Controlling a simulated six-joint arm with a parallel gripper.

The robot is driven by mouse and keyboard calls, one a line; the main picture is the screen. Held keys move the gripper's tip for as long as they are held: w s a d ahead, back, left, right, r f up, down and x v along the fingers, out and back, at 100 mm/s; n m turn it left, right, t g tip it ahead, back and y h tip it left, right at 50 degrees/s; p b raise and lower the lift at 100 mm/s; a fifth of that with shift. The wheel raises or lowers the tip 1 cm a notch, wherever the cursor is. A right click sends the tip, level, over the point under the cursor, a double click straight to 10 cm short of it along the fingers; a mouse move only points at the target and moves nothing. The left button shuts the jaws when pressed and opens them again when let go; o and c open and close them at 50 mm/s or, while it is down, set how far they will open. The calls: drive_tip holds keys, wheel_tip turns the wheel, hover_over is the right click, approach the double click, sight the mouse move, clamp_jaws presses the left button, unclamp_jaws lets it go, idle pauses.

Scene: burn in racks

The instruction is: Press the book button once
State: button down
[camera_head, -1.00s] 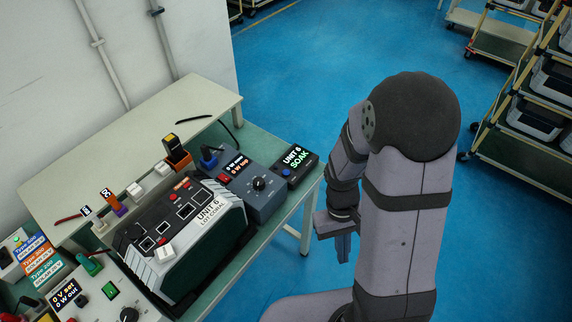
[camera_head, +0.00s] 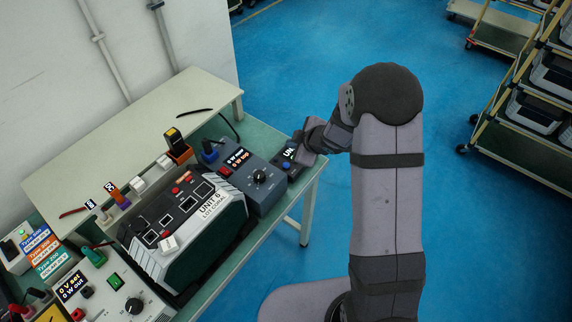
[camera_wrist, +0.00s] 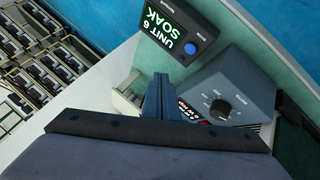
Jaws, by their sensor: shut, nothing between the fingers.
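My gripper (camera_wrist: 160,80) is shut and empty. Its fingertips appear just below the box in the wrist view, apart from the button; their height above it is hard to tell.
A blue-grey box with a black knob (camera_head: 259,177) and a red switch stands left of the screen box. The large "UNIT 6" case (camera_head: 205,235) lies further left. A raised shelf (camera_head: 120,130) runs behind. Blue floor (camera_head: 300,60) is open beyond the bench.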

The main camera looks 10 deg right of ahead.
sight(286, 165)
drive_tip(key=shift+w+a+r+n+y, duration=0.2)
drive_tip(key=shift+a+r+n+y, duration=0.1)
drive_tip(key=shift+a+r+y, duration=0.25)
drive_tip(key=shift+f, duration=0.2)
wheel_tip(286, 165, down, 9)
drive_tip(key=b, duration=0.8)
drive_tip(key=shift+r, duration=0.2)
drive_tip(key=shift+f+b, duration=0.1)
drive_tip(key=shift+b, duration=0.25)
idle(1.3)
drive_tip(key=shift+f, duration=0.35)
drive_tip(key=shift+f+b, duration=0.4)
drive_tip(key=shift+b, duration=0.1)
idle(0.7)
idle(0.3)
drive_tip(key=shift+r+p, duration=0.85)
